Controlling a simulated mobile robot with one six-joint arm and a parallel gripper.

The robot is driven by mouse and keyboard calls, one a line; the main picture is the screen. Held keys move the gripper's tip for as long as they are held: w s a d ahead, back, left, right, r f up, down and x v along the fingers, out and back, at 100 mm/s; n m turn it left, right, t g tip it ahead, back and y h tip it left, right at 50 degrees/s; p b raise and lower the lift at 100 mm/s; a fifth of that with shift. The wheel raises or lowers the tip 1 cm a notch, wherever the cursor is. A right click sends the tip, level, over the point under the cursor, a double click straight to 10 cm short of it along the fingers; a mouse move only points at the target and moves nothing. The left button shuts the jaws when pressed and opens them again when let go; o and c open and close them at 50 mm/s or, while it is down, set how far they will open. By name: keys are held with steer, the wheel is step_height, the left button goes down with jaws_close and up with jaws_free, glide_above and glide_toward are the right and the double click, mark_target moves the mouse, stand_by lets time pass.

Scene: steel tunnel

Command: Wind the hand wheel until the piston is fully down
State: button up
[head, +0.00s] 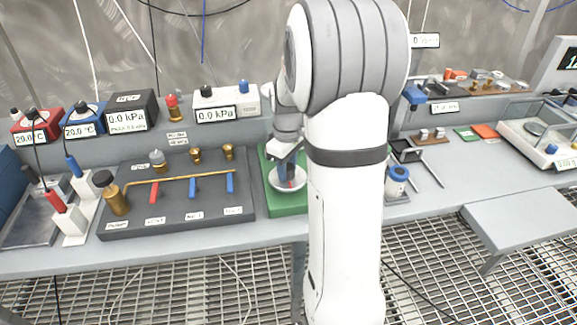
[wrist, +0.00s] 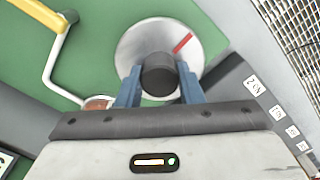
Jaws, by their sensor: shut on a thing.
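The hand wheel is a pale metal disc (wrist: 140,42) with a red mark on its face, seen in the wrist view on a green base (wrist: 95,40). It also shows in the head view (head: 288,181) on the green base (head: 273,208), partly hidden by my arm. My gripper (wrist: 158,85) has its two blue fingers closed on the dark round knob (wrist: 158,74) of the wheel. In the wrist view the red mark points to the upper right. I cannot make out the piston or its height.
Left of the green base is a dark panel (head: 175,215) with red and blue levers and brass fittings. A blue-topped jar (head: 397,178) and a black stand (head: 408,153) are to the right of my arm. A white pipe with a yellow end (wrist: 50,70) lies beside the wheel.

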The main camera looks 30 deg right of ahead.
mark_target(288, 167)
steer(key=shift+s+f, duration=0.2)
steer(key=o, duration=1)
steer(key=shift+r, duration=0.15)
steer(key=shift+c, duration=0.2)
steer(key=shift+w+r, duration=0.1)
steer(key=shift+r, duration=3.75)
